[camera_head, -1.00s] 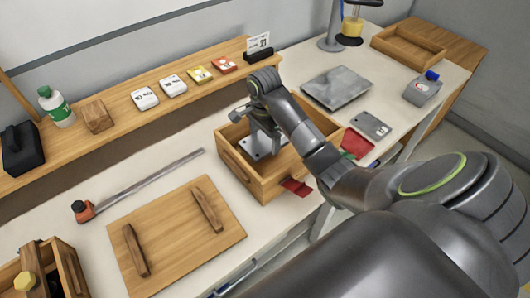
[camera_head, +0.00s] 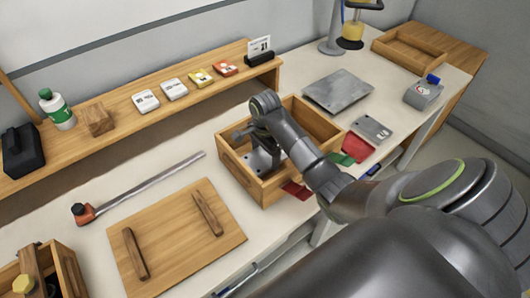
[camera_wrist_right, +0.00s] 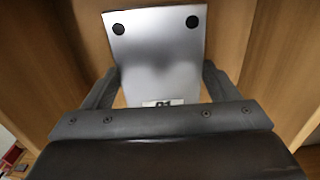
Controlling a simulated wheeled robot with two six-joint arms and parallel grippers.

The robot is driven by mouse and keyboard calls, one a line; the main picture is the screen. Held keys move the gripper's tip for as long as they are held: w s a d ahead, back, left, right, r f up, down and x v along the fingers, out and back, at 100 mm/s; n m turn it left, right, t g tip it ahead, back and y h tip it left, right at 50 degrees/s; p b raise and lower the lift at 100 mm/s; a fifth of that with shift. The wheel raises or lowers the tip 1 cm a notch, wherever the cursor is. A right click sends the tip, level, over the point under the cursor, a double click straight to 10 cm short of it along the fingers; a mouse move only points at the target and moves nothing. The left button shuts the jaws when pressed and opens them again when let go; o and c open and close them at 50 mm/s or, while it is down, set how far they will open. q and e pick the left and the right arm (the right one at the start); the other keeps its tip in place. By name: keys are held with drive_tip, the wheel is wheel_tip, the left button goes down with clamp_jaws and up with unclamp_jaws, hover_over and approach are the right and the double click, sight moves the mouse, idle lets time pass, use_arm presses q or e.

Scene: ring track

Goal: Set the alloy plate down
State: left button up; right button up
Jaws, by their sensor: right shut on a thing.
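The alloy plate (camera_wrist_right: 160,55) is a smooth grey metal sheet with two dark round holes at its far edge and a small label near my gripper. It is inside the open wooden box (camera_head: 237,178), and in the head view only part of the plate (camera_head: 256,163) shows under my arm. My right gripper (camera_wrist_right: 158,88) is shut on the plate, one finger at each side, and reaches down into the box. In the head view the right gripper (camera_head: 248,139) is partly hidden by its own wrist. I cannot tell whether the plate touches the box floor. My left gripper is not in view.
A similar plate with holes (camera_head: 373,129) and a larger grey sheet (camera_head: 338,91) lie right of the box. Red (camera_head: 357,147) and green (camera_head: 341,159) pieces lie beside it. A wooden board with two bars (camera_head: 175,240) lies left. A shelf (camera_head: 120,125) runs behind.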

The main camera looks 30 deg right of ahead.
drive_tip(key=shift+f, duration=0.25)
drive_tip(key=shift+r, duration=0.1)
drive_tip(key=o, duration=1.4)
